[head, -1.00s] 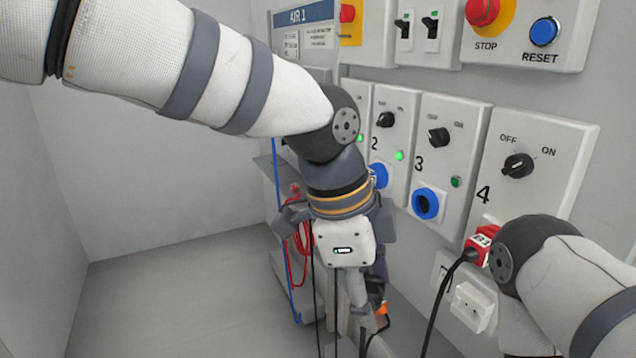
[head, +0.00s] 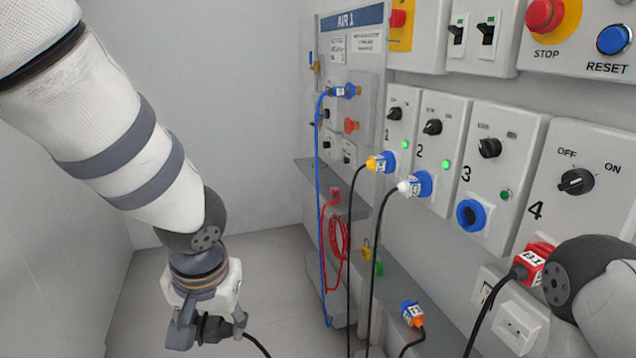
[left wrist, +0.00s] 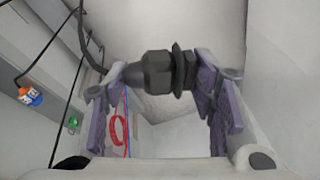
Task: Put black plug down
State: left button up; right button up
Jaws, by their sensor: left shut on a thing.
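The black plug (head: 217,329) is in my left gripper (head: 208,326), at the lower left of the head view. The gripper is shut on it, with a finger at each side. In the left wrist view the plug (left wrist: 157,73) lies crosswise between the purple-padded fingers (left wrist: 160,90). Its black cable runs off from it. The plug is held in the air, over the grey floor and clear of the panel. My right arm shows at the right edge, but its gripper is hidden.
A grey ledge (head: 402,287) runs below the panel, with a blue-and-orange plug (head: 412,314) at it. Yellow (head: 381,162) and white (head: 415,185) plugs sit in sockets 1 and 2. Blue socket 3 (head: 471,215) is empty. A red plug (head: 531,262) is below panel 4.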

jog(key=shift+o, duration=0.9)
jog(key=shift+w, duration=0.1)
jog(key=w+a+r+n+t+y, duration=0.35)
jog(key=w+a+r, duration=0.2)
jog(key=w, duration=0.45)
jog(key=w+a+r+n+t+y, duration=0.35)
jog(key=w+r, duration=0.25)
jog(key=w, duration=0.4)
jog(key=w+a+r+n+t+y, duration=0.1)
jog(key=a+r+n+y, duration=0.35)
jog(key=r, duration=0.55)
jog(key=w+a+r+n+y, duration=0.1)
jog(key=a+r+n+y, duration=0.3)
jog(key=r, duration=0.6)
pick_arm(q)
jog(key=s+d+r+m+h, duration=0.1)
jog(key=d+r+m, duration=0.2)
jog(key=d, duration=0.3)
jog(key=s+d+r+m+h, duration=0.1)
jog(key=s+d+r+m, duration=0.1)
jog(key=d+m, duration=0.3)
jog(key=shift+s+d+r+t, duration=0.2)
jog(key=shift+d+r+t, duration=0.15)
jog(key=shift+r, duration=0.2)
pick_arm(e)
jog(key=w+a+f+m, duration=0.1)
jog(key=w+a, duration=0.3)
jog(key=a, duration=0.6)
jog(key=shift+a+m, duration=0.15)
jog(key=shift+m, duration=0.2)
